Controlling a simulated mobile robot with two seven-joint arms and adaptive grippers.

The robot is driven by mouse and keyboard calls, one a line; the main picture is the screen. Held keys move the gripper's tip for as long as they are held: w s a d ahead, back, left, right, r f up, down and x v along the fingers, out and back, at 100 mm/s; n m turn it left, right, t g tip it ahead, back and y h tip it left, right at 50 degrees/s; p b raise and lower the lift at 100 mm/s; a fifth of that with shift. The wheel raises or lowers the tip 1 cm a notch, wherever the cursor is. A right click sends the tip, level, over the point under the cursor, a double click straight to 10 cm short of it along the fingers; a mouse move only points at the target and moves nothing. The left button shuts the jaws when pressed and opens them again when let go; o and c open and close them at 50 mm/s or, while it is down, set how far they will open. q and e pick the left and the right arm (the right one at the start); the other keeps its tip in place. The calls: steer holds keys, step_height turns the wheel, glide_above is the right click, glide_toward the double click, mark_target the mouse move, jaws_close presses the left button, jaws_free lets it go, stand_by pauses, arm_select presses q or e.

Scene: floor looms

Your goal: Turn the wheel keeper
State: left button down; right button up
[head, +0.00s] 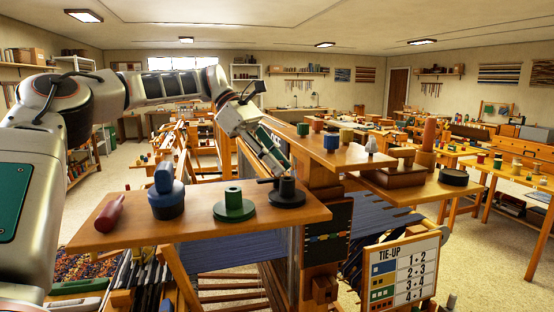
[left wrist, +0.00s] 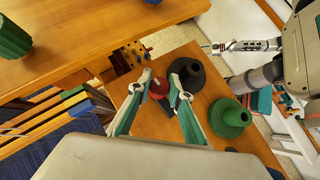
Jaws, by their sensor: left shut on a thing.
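My left gripper (head: 277,169) reaches down over the right part of a wooden shelf, close to a black disc with an upright post (head: 288,192). In the left wrist view its two fingers (left wrist: 166,78) stand on either side of a small red knob-like piece (left wrist: 159,88), and the gripper is shut on it. I cannot tell for certain whether this piece is the wheel keeper. The black disc (left wrist: 187,74) lies just beyond the fingers. No separate wheel is clearly seen. An arm of mine, probably the right, shows at the upper right (left wrist: 245,46); its fingers are unclear.
The shelf (head: 155,229) also holds a green disc with a post (head: 234,204), a blue knobbed piece (head: 166,195) and a red handle (head: 110,212). A higher wooden beam (head: 330,151) with spools stands close to the right. A tie-up board (head: 402,271) hangs below.

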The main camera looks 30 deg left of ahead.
arm_select(q)
steer(key=shift+m+g, duration=0.3)
steer(key=shift+m, duration=0.1)
steer(key=c, duration=1.8)
jaws_free()
steer(key=v, duration=0.7)
steer(key=shift+a+r, duration=0.15)
steer(key=shift+r, duration=0.05)
